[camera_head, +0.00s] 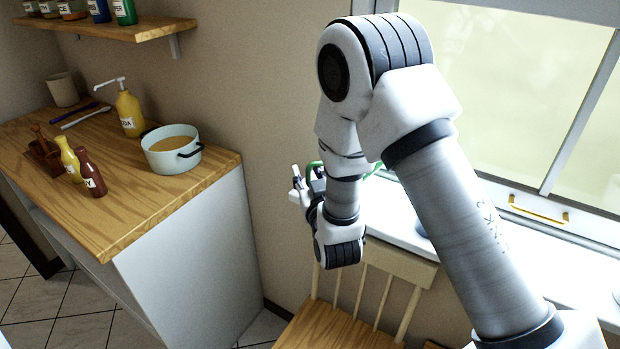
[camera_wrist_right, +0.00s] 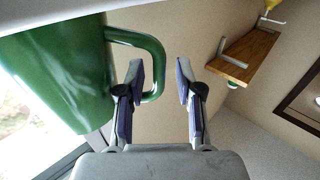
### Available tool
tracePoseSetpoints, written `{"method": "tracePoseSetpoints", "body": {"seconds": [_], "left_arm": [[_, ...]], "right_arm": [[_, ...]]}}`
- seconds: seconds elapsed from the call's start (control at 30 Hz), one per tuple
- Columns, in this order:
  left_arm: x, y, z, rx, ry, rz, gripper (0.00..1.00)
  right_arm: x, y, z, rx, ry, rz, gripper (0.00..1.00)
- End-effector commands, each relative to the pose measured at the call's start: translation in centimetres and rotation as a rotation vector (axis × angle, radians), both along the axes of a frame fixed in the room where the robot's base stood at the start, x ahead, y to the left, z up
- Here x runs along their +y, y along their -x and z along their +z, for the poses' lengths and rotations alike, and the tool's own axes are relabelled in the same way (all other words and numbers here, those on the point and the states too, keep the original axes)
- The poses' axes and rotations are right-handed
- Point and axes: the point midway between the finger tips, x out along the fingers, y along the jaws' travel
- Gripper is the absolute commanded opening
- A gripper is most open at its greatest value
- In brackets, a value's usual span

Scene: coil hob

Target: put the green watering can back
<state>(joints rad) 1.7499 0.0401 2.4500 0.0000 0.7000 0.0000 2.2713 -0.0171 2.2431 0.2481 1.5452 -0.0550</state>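The green watering can (camera_wrist_right: 62,75) fills the upper left of the right wrist view, its looped handle (camera_wrist_right: 157,72) pointing toward the gripper. In the head view only small green parts (camera_head: 374,169) show, mostly hidden behind my right arm at the windowsill. My right gripper (camera_wrist_right: 159,70) is open. The outer bar of the handle appears between its two fingers, with a gap to the right finger; I cannot tell whether the left finger touches it. In the head view the right gripper (camera_head: 303,180) is partly hidden by its wrist. My left gripper is not in view.
The white windowsill (camera_head: 400,222) runs under the window, with a wooden chair (camera_head: 385,262) below. A wooden counter (camera_head: 120,200) on the left holds a pot (camera_head: 172,150), bottles and utensils. A wall shelf (camera_head: 120,30) with jars hangs above it.

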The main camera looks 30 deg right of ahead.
Motion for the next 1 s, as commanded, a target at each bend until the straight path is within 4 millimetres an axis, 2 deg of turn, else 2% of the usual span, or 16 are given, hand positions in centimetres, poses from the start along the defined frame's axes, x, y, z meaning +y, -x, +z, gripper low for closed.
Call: {"method": "tracePoseSetpoints", "body": {"seconds": [0.07,0.17,0.33,0.37,0.4,0.43,0.6,0.73,0.93,1.0], "left_arm": [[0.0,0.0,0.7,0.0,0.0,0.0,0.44],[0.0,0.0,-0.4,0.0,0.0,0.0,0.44],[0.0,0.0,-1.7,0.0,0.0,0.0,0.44],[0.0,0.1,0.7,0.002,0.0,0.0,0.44],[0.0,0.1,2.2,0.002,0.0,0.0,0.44],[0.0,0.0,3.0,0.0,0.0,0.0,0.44],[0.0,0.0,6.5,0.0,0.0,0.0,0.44],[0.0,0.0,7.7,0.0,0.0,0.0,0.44],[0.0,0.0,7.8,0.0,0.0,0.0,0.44],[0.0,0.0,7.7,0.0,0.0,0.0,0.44]], "right_arm": [[0.0,0.1,0.7,0.0,0.0,0.0,0.36],[0.5,1.8,0.0,0.003,0.001,0.001,0.36],[1.6,6.3,-0.1,0.004,0.006,0.004,0.36],[1.8,7.2,1.1,0.01,0.005,0.001,0.36],[2.1,8.3,1.4,0.013,0.005,0.002,0.36],[2.3,9.2,1.4,0.014,0.006,0.005,0.36],[2.5,10.5,1.2,0.007,-0.001,-0.002,0.36],[2.7,11.3,0.8,0.004,0.0,-0.001,0.36],[2.8,11.7,0.2,0.004,-0.002,-0.001,0.36],[2.5,11.8,-1.1,0.056,-0.014,-0.008,0.36]]}}
